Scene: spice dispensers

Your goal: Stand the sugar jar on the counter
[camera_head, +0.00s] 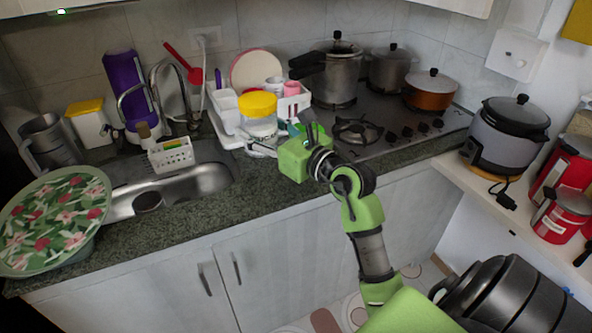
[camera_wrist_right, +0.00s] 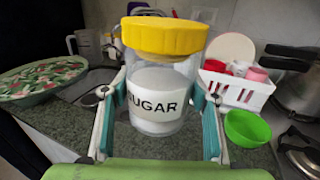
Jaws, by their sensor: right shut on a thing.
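The sugar jar (camera_wrist_right: 158,70) is clear, with a yellow lid, a white SUGAR label and white contents. It also shows in the head view (camera_head: 258,115), upright near the dish rack. My right gripper (camera_wrist_right: 157,98) is shut on the jar, with one finger on each side of its body. In the head view the right gripper (camera_head: 262,143) reaches over the counter from the front. The dark granite counter (camera_head: 270,182) lies below the jar. I cannot tell whether the jar's base touches it. My left gripper is not in view.
A white dish rack (camera_wrist_right: 238,88) with cups stands behind the jar, and a green bowl (camera_wrist_right: 247,128) is right of it. The sink (camera_head: 200,178) is to the left and the stove (camera_head: 385,125) to the right. Bare counter shows along the front edge.

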